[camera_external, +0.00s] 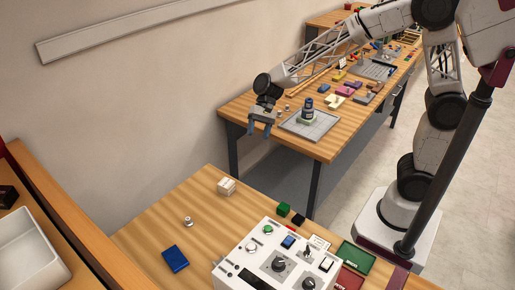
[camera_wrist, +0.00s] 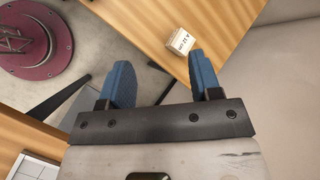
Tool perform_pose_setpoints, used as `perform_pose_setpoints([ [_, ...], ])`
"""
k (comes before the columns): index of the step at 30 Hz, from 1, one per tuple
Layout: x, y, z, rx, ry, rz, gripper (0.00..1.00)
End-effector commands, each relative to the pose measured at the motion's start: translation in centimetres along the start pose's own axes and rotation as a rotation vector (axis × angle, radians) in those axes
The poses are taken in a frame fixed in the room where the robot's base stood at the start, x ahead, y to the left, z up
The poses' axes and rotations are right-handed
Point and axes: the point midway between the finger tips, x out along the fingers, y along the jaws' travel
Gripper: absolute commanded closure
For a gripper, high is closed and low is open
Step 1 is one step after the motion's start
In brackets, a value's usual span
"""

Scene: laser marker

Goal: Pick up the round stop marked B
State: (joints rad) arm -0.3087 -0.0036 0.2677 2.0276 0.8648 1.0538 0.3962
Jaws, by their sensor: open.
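My gripper (camera_external: 261,130) is open and empty, with blue fingers, in the air by the near left end of the back bench. In the wrist view, the two fingers (camera_wrist: 160,75) are apart with nothing between them. A small round silvery piece (camera_external: 188,222) stands on the front table, left of the control panel. It may be the round stop, but it is too small to read a B on it. My gripper is well above and behind it. I cannot make it out in the wrist view.
A white box (camera_external: 226,186) sits on the front table; it also shows in the wrist view (camera_wrist: 181,41) beyond the right finger. A blue block (camera_external: 175,258), a green block (camera_external: 283,209) and the control panel (camera_external: 270,262) are nearby. A grey tray (camera_external: 322,127) holds a dark bottle (camera_external: 307,105).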

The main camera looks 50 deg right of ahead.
Motion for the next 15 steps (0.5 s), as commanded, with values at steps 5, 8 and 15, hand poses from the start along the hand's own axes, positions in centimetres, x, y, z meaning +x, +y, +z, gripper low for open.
perform_pose_setpoints([
  [5, 4.3, -3.5, -1.5, 0.091, -0.077, -0.028, 0.42],
  [8, 6.8, -5.3, -2.1, 0.143, -0.119, -0.042, 0.42],
  [15, 13.0, -9.3, -3.8, 0.273, -0.216, -0.075, 0.42],
])
